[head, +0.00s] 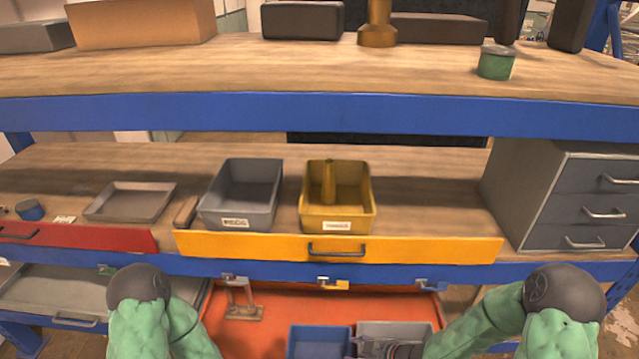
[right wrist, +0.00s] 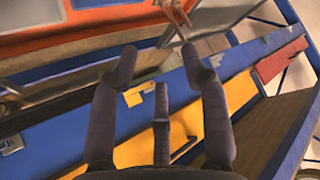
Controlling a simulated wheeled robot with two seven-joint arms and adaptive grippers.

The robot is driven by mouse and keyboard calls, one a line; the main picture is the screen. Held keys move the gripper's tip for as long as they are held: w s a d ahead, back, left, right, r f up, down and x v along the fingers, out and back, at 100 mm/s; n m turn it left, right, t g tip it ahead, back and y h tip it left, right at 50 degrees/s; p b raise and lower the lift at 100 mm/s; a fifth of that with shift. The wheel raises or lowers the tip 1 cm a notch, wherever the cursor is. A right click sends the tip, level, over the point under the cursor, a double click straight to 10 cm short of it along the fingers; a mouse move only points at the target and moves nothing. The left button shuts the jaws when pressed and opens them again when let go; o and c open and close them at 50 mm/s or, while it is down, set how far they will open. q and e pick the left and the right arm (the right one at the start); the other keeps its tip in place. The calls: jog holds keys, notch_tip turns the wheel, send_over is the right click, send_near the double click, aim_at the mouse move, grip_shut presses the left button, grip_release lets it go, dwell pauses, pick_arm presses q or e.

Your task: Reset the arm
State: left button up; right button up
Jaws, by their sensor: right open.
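My two green arms with dark rounded joints show in the head view, the left arm (head: 150,325) at the lower left and the right arm (head: 490,325) at the lower right. My right gripper (right wrist: 160,50) shows in the right wrist view with its dark fingers spread apart. I see nothing held between them. Behind the fingers lie the blue shelf beam (right wrist: 95,135) and the yellow drawer front (right wrist: 187,125). My left gripper is not in view.
The middle shelf holds a grey bin (head: 222,217), a yellow bin (head: 340,219), a grey tray (head: 130,203) and a grey drawer cabinet (head: 535,215). Below, an orange surface (head: 275,305) bears a blue bin (head: 318,345) and a grey bin (head: 425,331). A green can (head: 495,64) stands on top.

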jog(key=s+f+m+g+h+b, duration=0.1)
jog(key=s+f+m+b, duration=0.4)
jog(key=f, duration=0.8)
jog(key=s+f+m+g+h+b, duration=0.2)
jog(key=s+f+m+g+b, duration=0.2)
jog(key=s+f, duration=0.7)
notch_tip(320, 180, down, 2)
jog(key=a+m+b, duration=0.1)
jog(key=m+b, duration=0.1)
jog(key=b, duration=0.1)
jog(key=shift+s+f+m, duration=0.15)
jog(key=shift+s+m, duration=0.15)
jog(key=shift+d, duration=0.1)
